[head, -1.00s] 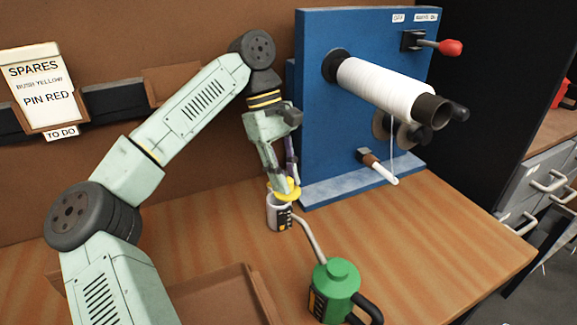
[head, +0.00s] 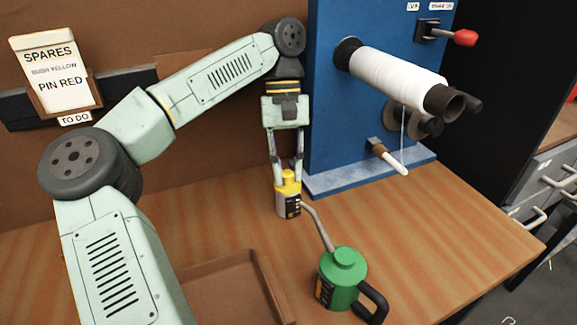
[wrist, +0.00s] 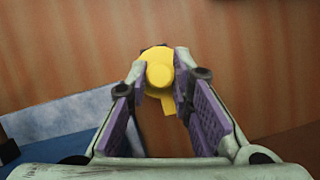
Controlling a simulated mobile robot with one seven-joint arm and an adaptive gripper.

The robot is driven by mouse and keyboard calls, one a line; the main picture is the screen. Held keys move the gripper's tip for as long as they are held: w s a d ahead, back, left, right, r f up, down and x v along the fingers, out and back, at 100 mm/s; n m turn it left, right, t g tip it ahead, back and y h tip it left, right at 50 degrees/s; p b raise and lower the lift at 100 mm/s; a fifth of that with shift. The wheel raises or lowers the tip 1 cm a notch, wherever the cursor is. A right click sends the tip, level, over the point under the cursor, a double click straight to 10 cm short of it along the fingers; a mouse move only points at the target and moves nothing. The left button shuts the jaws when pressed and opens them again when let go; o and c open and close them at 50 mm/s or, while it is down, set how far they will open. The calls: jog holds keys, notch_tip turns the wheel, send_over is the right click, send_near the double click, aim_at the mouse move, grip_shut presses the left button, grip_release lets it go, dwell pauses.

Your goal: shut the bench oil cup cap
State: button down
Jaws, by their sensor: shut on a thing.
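The bench oil cup (head: 289,205) is a small white cup with a dark label, standing on the bench in front of the blue loom panel. Its yellow cap (head: 288,188) sits on top of the cup and looks level and down over the mouth. My gripper (head: 287,177) points straight down over the cup, with its fingers shut on the cap's two sides. In the wrist view the round yellow cap (wrist: 160,75), with its raised knob and a tab, lies between the fingertips. The cap hides most of the cup there.
A green oil can (head: 343,278) stands just right and in front, its spout reaching close to the cup. A brown tray (head: 232,262) lies at the front left. The blue loom panel (head: 335,110), with its white spool (head: 395,78), rises behind to the right.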

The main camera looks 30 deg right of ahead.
dwell(0.3)
jog(key=c, duration=1.4)
grip_release()
jog(key=shift+v, duration=3.8)
jog(key=shift+s+f, duration=0.1)
jog(key=shift+s, duration=0.05)
